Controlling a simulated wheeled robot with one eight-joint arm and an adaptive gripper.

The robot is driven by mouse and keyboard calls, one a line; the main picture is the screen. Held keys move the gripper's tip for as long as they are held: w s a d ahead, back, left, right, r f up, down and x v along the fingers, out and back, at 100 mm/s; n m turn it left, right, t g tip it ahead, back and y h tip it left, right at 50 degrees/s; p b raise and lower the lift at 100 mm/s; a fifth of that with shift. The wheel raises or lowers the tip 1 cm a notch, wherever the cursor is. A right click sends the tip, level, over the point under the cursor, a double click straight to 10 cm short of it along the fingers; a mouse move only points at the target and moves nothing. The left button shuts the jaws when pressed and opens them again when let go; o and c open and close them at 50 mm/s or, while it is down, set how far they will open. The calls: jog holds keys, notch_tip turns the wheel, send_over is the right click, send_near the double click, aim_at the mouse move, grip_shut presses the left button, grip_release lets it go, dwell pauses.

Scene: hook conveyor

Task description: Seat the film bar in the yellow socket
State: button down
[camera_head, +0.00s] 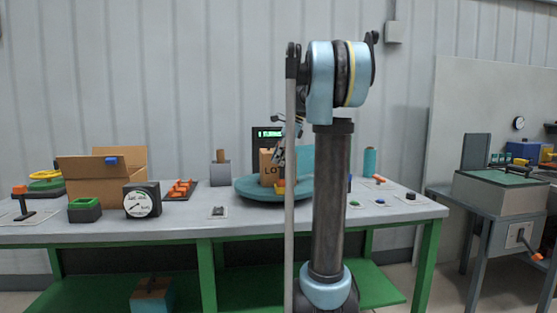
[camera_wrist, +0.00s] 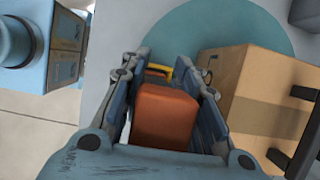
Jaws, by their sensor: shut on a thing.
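My gripper (camera_wrist: 160,68) is shut on an orange block (camera_wrist: 165,115), which looks like the film bar, though I cannot be sure. The block sits between the two fingers. A yellow edge (camera_wrist: 158,67) shows just beyond it between the fingertips and could be the socket; whether they touch is hidden. In the head view my gripper (camera_head: 281,150) points down in front of the turquoise round table. A small orange and yellow piece (camera_head: 281,187) shows below it, partly hidden by my arm.
A cardboard box (camera_wrist: 265,95) marked LOT stands on the turquoise turntable (camera_head: 250,188), close to the right finger in the wrist view. An open carton (camera_head: 95,185), dial gauge (camera_head: 142,200) and green tray (camera_head: 84,210) stand left. A second bench (camera_head: 505,190) is at right.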

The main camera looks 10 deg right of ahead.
aim_at(281, 180)
jog(key=shift+f, duration=1.15)
dwell(0.4)
jog(key=c, duration=1.1)
grip_release()
